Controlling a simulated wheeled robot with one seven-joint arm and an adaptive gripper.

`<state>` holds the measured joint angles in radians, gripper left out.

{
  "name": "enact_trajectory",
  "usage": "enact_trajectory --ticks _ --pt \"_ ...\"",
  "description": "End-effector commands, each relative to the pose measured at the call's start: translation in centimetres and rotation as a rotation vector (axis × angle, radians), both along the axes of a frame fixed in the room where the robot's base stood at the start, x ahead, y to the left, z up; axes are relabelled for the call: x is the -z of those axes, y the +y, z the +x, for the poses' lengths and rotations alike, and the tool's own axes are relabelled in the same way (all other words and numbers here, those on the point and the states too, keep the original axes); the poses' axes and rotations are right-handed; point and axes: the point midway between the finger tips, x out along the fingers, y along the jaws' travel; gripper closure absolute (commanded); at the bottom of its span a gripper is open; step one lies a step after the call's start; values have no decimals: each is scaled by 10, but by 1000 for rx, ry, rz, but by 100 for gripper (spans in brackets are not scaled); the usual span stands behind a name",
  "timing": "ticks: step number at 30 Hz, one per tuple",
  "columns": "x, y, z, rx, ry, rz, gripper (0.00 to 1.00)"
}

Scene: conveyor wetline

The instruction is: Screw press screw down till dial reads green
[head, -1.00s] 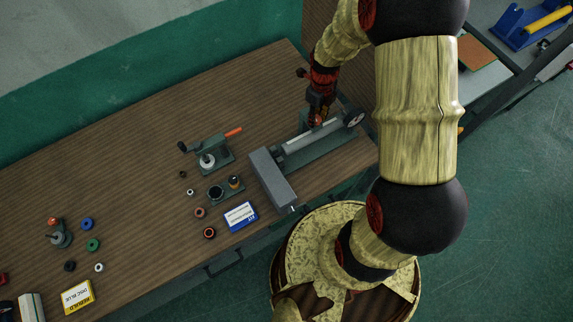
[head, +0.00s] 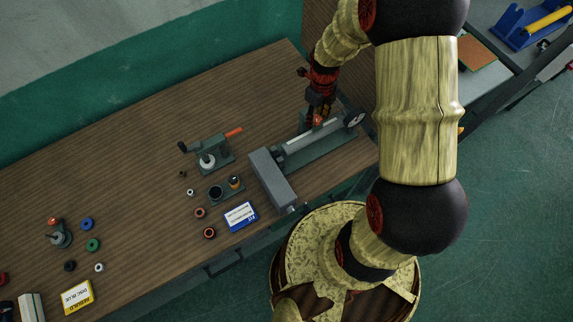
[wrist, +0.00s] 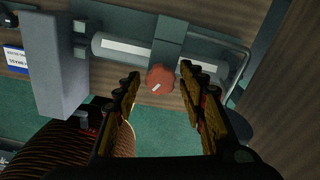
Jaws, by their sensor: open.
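A red round knob (wrist: 160,78) with a pale mark on its face sits on a grey bridge of the bench fixture. It looks like the screw head, and it also shows as a small red spot under my gripper in the head view (head: 318,121). My gripper (wrist: 159,88) is open, its fingers on either side of the knob, with gaps to both. I cannot tell how far above the knob the fingertips are. A round black-and-white disc (head: 354,118), possibly the dial, stands at the fixture's right end. No green reading is legible.
The fixture's large grey block (head: 272,180) and a pale-striped cylinder (wrist: 125,46) lie beside the knob. A small device with an orange handle (head: 233,132), a blue-white box (head: 240,216) and several rings lie left. The wooden bench (head: 110,170) has free room at the back.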

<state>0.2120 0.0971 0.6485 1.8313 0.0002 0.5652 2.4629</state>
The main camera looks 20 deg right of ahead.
Motion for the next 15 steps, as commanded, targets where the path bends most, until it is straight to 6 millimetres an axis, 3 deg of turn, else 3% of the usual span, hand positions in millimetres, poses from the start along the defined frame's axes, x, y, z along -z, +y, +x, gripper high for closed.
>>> enact_trajectory --ticks 15 --pt "-43 0 0 0 -2 0 59"
